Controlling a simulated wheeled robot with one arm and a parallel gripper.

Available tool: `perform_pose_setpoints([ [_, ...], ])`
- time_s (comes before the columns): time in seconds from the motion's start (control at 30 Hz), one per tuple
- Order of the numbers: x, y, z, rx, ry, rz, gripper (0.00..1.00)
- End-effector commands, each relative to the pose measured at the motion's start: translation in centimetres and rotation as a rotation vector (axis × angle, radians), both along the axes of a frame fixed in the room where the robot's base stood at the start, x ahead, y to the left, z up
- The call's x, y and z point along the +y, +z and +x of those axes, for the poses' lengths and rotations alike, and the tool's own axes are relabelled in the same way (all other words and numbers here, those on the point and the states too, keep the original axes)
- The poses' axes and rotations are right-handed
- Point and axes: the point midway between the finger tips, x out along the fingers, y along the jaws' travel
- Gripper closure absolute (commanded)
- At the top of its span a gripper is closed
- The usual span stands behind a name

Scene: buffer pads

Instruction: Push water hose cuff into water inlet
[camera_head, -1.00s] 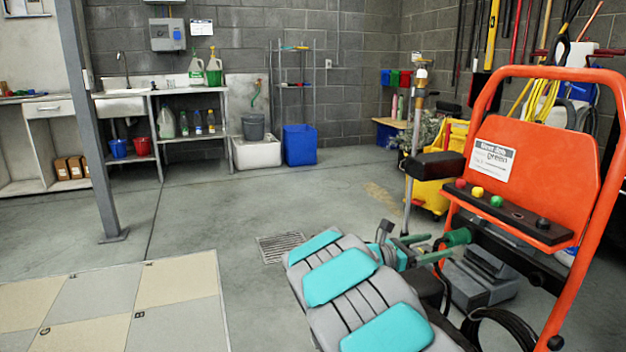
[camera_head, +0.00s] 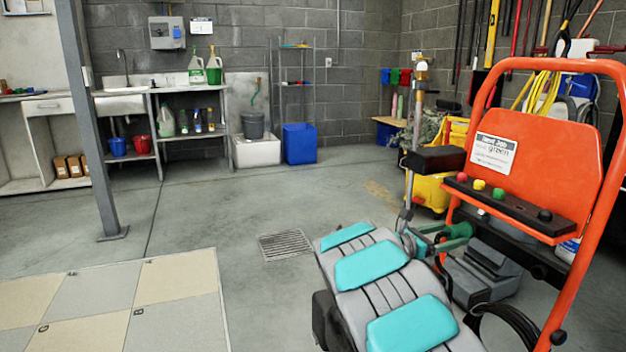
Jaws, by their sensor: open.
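My arm, with grey links and teal pads, reaches from the bottom toward the orange machine (camera_head: 540,140). My gripper (camera_head: 447,240) is open, and its greenish fingers point right toward the machine's lower front. A green cuff-like piece (camera_head: 459,231) is at the fingertips, below the machine's dark control bar. I cannot tell whether the fingers touch it or straddle it. A black hose (camera_head: 505,312) loops low at the machine's right side. I cannot make out the water inlet.
A metal post with a dark block (camera_head: 434,159) stands close behind my gripper. A yellow mop bucket (camera_head: 430,190) is beyond it. A floor drain (camera_head: 285,244) and pale floor pads (camera_head: 180,278) lie to the left. The middle floor is clear.

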Motion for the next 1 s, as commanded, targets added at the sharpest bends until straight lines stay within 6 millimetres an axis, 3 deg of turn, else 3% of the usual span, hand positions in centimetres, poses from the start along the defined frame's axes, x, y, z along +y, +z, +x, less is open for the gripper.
perform_pose_setpoints([
  [0.3, -2.8, 0.3, 0.9, 0.002, -0.003, -0.003, 0.15],
  [1.0, -3.1, 0.1, 1.1, 0.002, 0.0, -0.002, 0.15],
])
